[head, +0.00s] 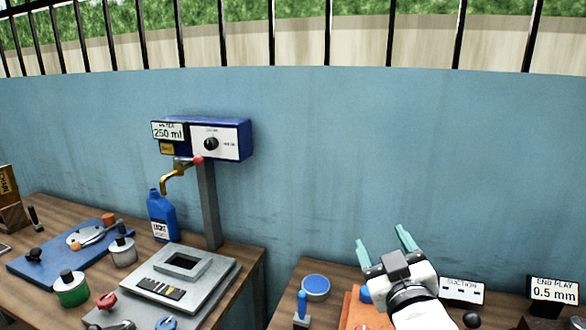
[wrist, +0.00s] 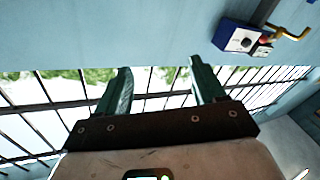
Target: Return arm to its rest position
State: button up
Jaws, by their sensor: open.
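My gripper (head: 384,248) is open and empty, with two teal fingers pointing up in front of the blue wall, above the right-hand table. In the wrist view my gripper (wrist: 160,80) shows both fingers apart with nothing between them. A blue dispenser box (head: 203,138) reading 250 ml stands on a grey post at the left, with a brass spout (head: 176,176). A blue bottle (head: 162,217) stands upright below the spout. The dispenser box also shows at the upper right of the wrist view (wrist: 240,36).
The left table holds a grey machine plate (head: 170,290), a blue board (head: 40,268) and several small containers. The right table carries a blue round dish (head: 316,287), an orange block (head: 362,312), a suction sign (head: 462,291) and an end play sign (head: 554,291). A gap separates the tables.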

jog(key=s+d+f+m+g, duration=0.1)
jog(key=s+d+f+g, duration=0.2)
jog(key=f, duration=0.4)
jog(key=s+d+f+m+g+h, duration=0.1)
jog(key=s+d+f+m+g, duration=0.1)
jog(key=s+f, duration=0.35)
jog(key=s+d+f+m+g, duration=0.1)
jog(key=s+d+f+g, duration=0.15)
jog(key=f, duration=0.45)
jog(key=s+d+f+g+b, duration=0.1)
jog(key=s+f+g+b, duration=0.2)
jog(key=s+f, duration=0.6)
jog(key=s+d+f+m+g+b, duration=0.1)
jog(key=s+f+g+b, duration=0.2)
jog(key=s+f, duration=0.5)
jog(key=s+d+f+g+b, duration=0.2)
jog(key=s+f+g+b, duration=0.2)
jog(key=s+f, duration=0.5)
jog(key=shift+s+f, duration=0.35)
jog(key=shift+s, duration=0.55)
